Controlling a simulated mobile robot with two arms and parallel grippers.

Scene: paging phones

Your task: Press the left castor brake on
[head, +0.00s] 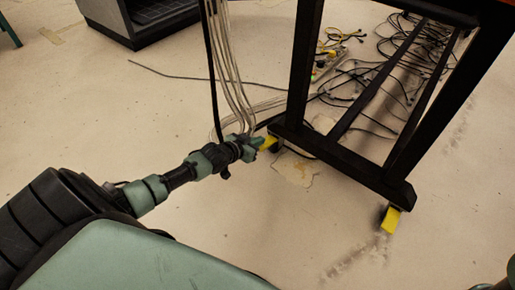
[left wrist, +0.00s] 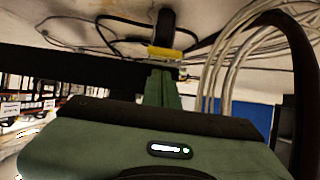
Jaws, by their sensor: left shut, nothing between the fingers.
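The left castor brake is a yellow pedal (head: 268,143) at the left foot of the black frame. It also shows as a yellow strip (left wrist: 165,53) at the top middle of the left wrist view, with the dark castor behind it. My left gripper (head: 258,142) is shut and empty, its tip right at the pedal. In the left wrist view its green fingers (left wrist: 164,88) point at the yellow strip. I cannot tell whether they touch it. The gripper partly hides the pedal.
A second yellow pedal (head: 391,219) sits at the frame's right foot. Pale hanging cables (head: 232,75) come down close to my left gripper. Dark cables (head: 400,75) lie tangled behind the black frame (head: 340,160). A grey cabinet (head: 140,20) stands at the back left. Floor in front is clear.

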